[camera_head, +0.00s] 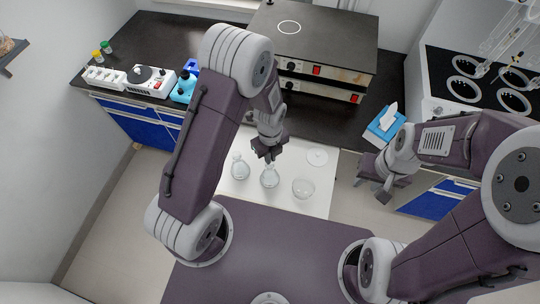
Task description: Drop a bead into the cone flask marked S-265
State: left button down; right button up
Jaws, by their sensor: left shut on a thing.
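Two clear cone flasks stand on a white mat (225,190): the left flask (240,170) and the middle flask (269,179). Their markings are too small to read, so I cannot tell which is S-265. My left gripper (268,157) points down at the mouth of the middle flask, its jaws shut. The thing between them is too small or hidden to see; a bead fits the size. I cannot tell whether the fingers touch the flask neck. My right gripper (373,190) is out at the right, its fingers apart, with nothing seen between them.
A clear round bowl (303,189) and a flat white dish (317,157) stand on the mat, right of the flasks. A blue tissue box (384,127) is on the dark bench. Hot plates (310,55) stand behind; heating mantles and glassware are at the right.

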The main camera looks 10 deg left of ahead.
pick_arm(q)
jog(key=shift+a, duration=0.1)
dwell(0.4)
jog(key=c, duration=1.5)
grip_release()
jog(key=shift+o, duration=0.2)
notch_tip(320, 180, up, 9)
jog(key=shift+b, duration=0.35)
